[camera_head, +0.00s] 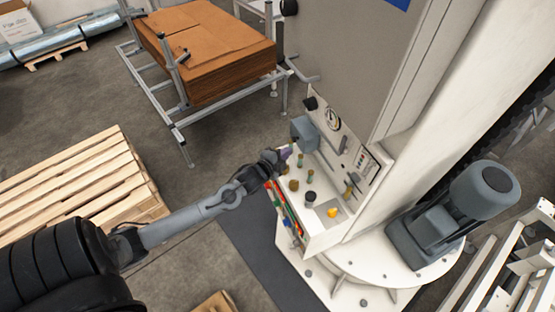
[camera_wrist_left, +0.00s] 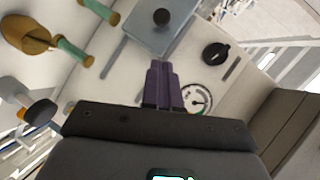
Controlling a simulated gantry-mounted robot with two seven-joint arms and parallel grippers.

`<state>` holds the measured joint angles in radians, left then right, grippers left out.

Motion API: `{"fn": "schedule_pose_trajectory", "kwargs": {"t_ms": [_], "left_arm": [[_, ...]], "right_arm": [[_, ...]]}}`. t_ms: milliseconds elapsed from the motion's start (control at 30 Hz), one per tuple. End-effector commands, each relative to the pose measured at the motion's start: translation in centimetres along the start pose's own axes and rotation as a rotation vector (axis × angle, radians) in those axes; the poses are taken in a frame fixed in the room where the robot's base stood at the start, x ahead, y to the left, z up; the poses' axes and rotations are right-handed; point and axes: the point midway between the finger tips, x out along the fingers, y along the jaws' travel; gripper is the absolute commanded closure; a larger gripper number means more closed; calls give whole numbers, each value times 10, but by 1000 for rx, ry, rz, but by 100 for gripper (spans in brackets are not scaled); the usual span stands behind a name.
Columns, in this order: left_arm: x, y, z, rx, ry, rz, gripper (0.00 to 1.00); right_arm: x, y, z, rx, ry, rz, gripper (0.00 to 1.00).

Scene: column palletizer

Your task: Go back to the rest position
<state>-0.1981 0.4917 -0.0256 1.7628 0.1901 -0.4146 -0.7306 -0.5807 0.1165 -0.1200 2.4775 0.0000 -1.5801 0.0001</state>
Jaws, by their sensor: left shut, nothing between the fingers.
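My left gripper (camera_head: 284,153) reaches in from the left in the head view, at the near left edge of the white control panel (camera_head: 320,232). In the left wrist view its two purple fingers (camera_wrist_left: 164,86) are together with nothing between them. They point toward a grey box (camera_wrist_left: 158,35) with a dark round knob. The same grey box (camera_head: 304,131) shows just beyond the gripper in the head view. I cannot tell whether the fingers touch it. My right gripper is in neither view.
A round gauge (camera_head: 333,118), several knobs and a yellow button (camera_head: 333,212) are on the panel. A grey motor (camera_head: 484,190) stands on the white base at right. A wooden pallet (camera_head: 75,185) lies at left. A metal frame holds stacked brown sheets (camera_head: 235,85) behind. Floor between is clear.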

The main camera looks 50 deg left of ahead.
Motion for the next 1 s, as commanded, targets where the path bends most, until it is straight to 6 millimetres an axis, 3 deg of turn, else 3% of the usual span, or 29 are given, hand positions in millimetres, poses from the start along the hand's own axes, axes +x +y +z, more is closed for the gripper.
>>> {"fn": "schedule_pose_trajectory", "kwargs": {"t_ms": [200, 467, 600, 767, 900, 1000], "left_arm": [[-32, 2, 0, 1, 1, 1, 100], [-48, 1, 0, 0, -1, 5, 100], [-66, 20, -3, -36, -13, 52, 100], [-117, 47, -54, -165, 5, 172, 100], [-181, 72, -103, -396, -77, 405, 100], [-222, 80, -126, -536, -169, 549, 100]], "right_arm": [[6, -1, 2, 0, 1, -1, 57], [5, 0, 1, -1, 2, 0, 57], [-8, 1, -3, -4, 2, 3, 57], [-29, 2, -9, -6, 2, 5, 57], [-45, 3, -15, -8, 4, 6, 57], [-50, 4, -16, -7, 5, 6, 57]]}}
